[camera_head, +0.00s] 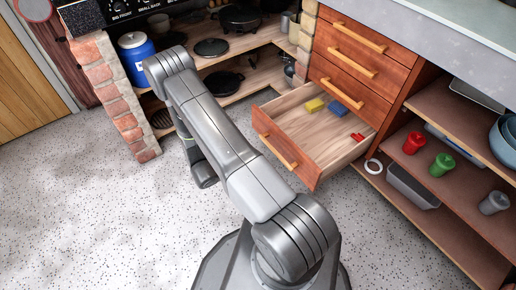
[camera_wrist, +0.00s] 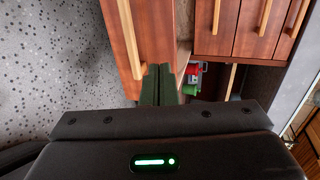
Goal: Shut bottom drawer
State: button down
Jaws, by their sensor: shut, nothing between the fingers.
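The bottom drawer (camera_head: 283,152) of the red-brown cabinet is pulled out. Its front panel has a light wooden bar handle (camera_head: 278,150). Inside lie a yellow block (camera_head: 314,106), a blue block (camera_head: 337,108) and a small red item (camera_head: 358,137). In the wrist view the drawer front (camera_wrist: 151,35) and its handle (camera_wrist: 127,38) stand just beyond my gripper (camera_wrist: 160,72). The dark fingers are together with nothing between them. They overlap the drawer front in the picture; I cannot tell whether they touch it. In the head view my arm hides the fingers.
Three closed drawers (camera_head: 349,65) sit above. Right of them, open shelves hold a red cup (camera_head: 413,143), a green cup (camera_head: 441,165) and a grey cup (camera_head: 494,203). Pans (camera_head: 223,83) and a blue canister (camera_head: 136,58) stand left. The speckled floor (camera_head: 110,215) is clear.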

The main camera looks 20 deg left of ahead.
aim_at(288, 144)
jog(key=x, duration=0.4)
jog(key=b+x, duration=0.1)
jog(key=x, duration=0.3)
jog(key=b+x, duration=0.1)
jog(key=x, duration=0.3)
jog(key=shift+w+d+r, duration=0.25)
jog(key=shift+w+d, duration=0.05)
jog(key=shift+d, duration=0.1)
jog(key=shift+w+d, duration=0.2)
jog(key=shift+w, duration=0.1)
